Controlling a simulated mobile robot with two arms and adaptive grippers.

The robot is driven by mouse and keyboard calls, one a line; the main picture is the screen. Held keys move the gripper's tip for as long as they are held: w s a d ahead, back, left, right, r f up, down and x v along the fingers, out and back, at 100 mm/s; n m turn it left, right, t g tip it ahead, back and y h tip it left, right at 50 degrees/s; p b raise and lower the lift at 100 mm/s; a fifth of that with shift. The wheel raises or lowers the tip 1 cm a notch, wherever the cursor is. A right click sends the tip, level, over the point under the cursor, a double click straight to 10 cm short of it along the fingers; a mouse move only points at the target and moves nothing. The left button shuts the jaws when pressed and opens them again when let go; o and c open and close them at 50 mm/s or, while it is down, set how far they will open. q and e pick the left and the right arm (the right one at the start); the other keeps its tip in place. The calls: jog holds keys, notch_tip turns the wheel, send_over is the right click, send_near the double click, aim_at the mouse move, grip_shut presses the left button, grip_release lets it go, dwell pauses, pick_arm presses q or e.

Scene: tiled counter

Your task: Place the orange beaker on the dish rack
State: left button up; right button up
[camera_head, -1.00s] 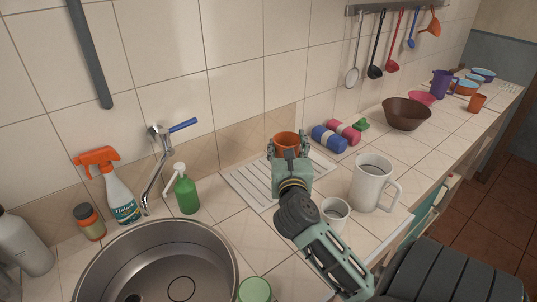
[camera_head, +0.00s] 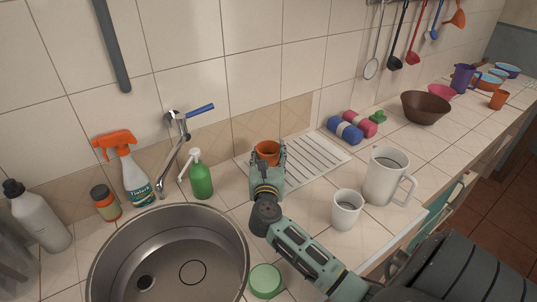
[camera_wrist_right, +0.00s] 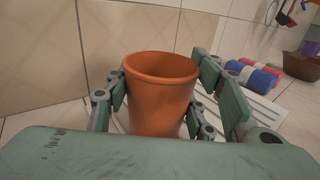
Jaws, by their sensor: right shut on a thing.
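The orange beaker (camera_head: 267,148) is upright between the fingers of my right gripper (camera_head: 267,165), which is shut on it. In the right wrist view the beaker (camera_wrist_right: 160,90) stands between the two fingers (camera_wrist_right: 160,95), its open rim facing up. The dish rack (camera_head: 318,156) is a flat white slatted tray on the counter by the wall. In the head view the beaker appears over the rack's left end. The rack's slats (camera_wrist_right: 262,118) show right of the beaker in the wrist view. The beaker's base is hidden, so contact with the rack cannot be told. My left gripper is out of view.
The sink (camera_head: 170,255), green soap bottle (camera_head: 200,178) and faucet (camera_head: 175,150) are left of the gripper. A white mug (camera_head: 346,209) and white jug (camera_head: 386,177) stand to the right. Another orange cup (camera_head: 498,100) is far right. The rack's right part is clear.

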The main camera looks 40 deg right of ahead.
jog(key=shift+f, duration=0.1)
jog(key=o, duration=1.2)
jog(key=shift+r, duration=0.3)
jog(key=p+v, duration=0.1)
jog(key=v, duration=1.1)
jog(key=shift+a+f, duration=0.1)
